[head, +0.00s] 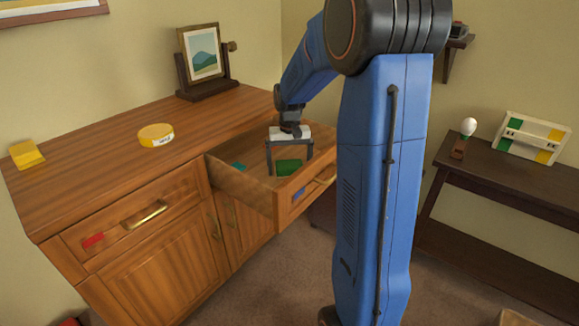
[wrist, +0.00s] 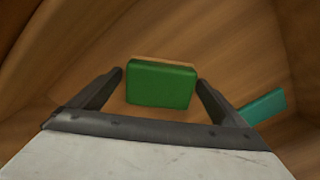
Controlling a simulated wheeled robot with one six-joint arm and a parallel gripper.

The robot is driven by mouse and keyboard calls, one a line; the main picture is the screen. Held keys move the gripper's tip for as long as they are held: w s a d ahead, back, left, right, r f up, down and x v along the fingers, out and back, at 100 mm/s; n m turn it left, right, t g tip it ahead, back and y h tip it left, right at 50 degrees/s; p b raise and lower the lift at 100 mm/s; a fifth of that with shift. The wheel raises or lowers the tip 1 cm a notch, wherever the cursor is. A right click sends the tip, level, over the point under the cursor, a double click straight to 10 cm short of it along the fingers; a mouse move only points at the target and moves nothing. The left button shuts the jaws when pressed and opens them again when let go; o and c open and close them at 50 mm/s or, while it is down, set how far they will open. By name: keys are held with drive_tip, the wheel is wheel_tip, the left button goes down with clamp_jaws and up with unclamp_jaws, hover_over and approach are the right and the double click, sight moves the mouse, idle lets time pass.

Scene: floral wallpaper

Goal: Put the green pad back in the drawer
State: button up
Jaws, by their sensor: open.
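The green pad (head: 288,168) lies inside the open drawer (head: 290,205), which has a blue mark on its front. In the wrist view the green pad (wrist: 160,84) shows between the fingertips, with a small gap on each side. My gripper (head: 289,162) reaches down into the drawer, fingers open around the pad and not closed on it. It also shows in the wrist view (wrist: 160,76). A teal piece (head: 238,166) lies in the drawer, left of the pad; it also shows in the wrist view (wrist: 263,107).
A shut drawer with a red mark (head: 93,240) is at the left. A yellow round tin (head: 156,135), a yellow block (head: 27,154) and a framed picture (head: 202,53) stand on the cabinet top (head: 90,165). A dark side table (head: 510,180) is at the right.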

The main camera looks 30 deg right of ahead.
sight(289, 164)
drive_tip(key=shift+r, duration=0.1)
wheel_tip(289, 164, up, 12)
drive_tip(key=s+a+r+n+t, duration=0.1)
drive_tip(key=s+a+r, duration=0.1)
drive_tip(key=s+a, duration=0.4)
drive_tip(key=s+a+r+n+t, duration=0.15)
drive_tip(key=s+a, duration=0.25)
drive_tip(key=s, duration=0.4)
drive_tip(key=s+a+f+n+t, duration=0.1)
drive_tip(key=s+a+f, duration=0.1)
drive_tip(key=s, duration=0.6)
drive_tip(key=s+a+f+n+t, duration=0.1)
drive_tip(key=s+a+f, duration=0.2)
drive_tip(key=s, duration=0.5)
drive_tip(key=shift+s+a+f, duration=0.15)
drive_tip(key=shift+a, duration=0.25)
drive_tip(key=shift+d+n, duration=0.1)
drive_tip(key=shift+n, duration=0.15)
